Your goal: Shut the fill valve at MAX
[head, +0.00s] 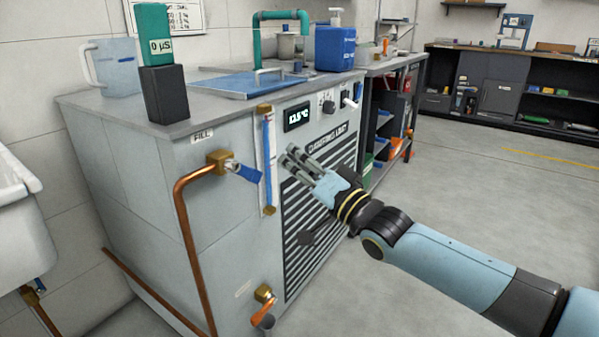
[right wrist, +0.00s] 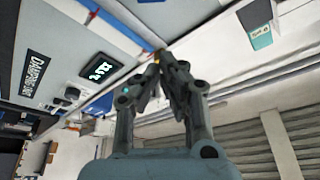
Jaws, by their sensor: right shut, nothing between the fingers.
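The fill valve (head: 218,160) is a brass fitting on the cabinet's left side, below the FILL label (head: 202,136) and at the top of a copper pipe. Its blue lever (head: 245,172) sticks out to the right and slightly down. The sight gauge (head: 268,165) on the front corner is a tall tube showing blue over most of its length; I cannot read a MAX mark. My right gripper (head: 289,155) is shut and empty, in front of the cabinet and right of the lever and gauge. Its fingertips (right wrist: 172,62) also show in the right wrist view. My left gripper is not visible.
A lower brass valve (head: 264,294) sits near the floor. The copper pipe (head: 181,215) runs down the cabinet's left side. The floor at right is clear.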

